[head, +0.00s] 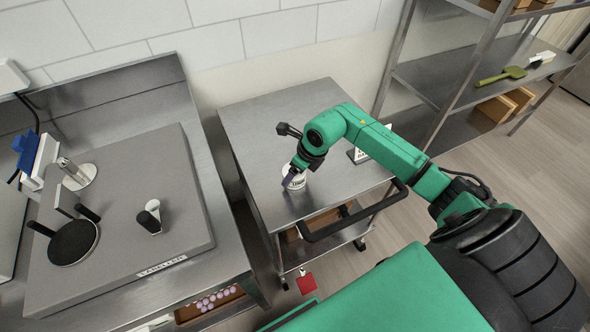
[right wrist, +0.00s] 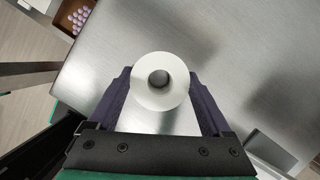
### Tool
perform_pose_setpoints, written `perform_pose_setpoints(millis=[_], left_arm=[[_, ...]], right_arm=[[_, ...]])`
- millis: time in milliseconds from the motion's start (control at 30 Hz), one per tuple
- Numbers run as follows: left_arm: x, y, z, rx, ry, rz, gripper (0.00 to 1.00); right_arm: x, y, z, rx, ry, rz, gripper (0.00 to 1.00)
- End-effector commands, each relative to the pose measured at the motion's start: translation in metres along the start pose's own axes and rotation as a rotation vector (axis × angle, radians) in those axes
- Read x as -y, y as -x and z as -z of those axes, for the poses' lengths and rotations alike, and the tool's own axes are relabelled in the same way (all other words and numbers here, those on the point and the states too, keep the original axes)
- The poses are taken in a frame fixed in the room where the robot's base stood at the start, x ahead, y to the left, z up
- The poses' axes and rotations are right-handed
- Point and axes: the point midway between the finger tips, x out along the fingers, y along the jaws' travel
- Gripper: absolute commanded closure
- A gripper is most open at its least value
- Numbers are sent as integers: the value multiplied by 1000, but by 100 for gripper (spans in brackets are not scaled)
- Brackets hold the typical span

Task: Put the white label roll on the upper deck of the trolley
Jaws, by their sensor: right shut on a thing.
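The white label roll (head: 296,183) is over the upper deck of the trolley (head: 262,125), near the deck's middle. My right gripper (head: 291,177) comes down from above and is shut on the roll. In the right wrist view the roll (right wrist: 178,84) shows end-on as a white ring with a dark hole, between the two dark fingers. I cannot tell whether its underside touches the deck. The steel trolley has a dark push handle (head: 352,213) at its near side. My left gripper is in neither view.
A steel shelf unit (head: 440,75) stands at right. The deck's far part is bare.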

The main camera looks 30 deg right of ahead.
Motion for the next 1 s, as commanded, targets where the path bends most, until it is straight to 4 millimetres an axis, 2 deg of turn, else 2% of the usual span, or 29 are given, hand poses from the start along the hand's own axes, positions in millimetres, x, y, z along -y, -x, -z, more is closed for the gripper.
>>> perform_pose_setpoints(millis=[33,67,100,333,467,567,900,1000], left_arm=[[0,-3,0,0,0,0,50],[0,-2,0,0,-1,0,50],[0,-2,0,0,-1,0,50],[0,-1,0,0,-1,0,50],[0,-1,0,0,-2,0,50],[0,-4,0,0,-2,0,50],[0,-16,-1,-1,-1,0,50],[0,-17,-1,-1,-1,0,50]], right_arm=[[0,-3,1,0,0,0,100],[0,-2,1,0,0,0,9],[0,-1,0,0,0,0,0],[0,0,0,0,0,0,0],[1,7,0,1,1,2,0],[1,23,0,2,3,4,0],[1,105,0,1,1,4,0],[0,117,0,0,1,1,0]])
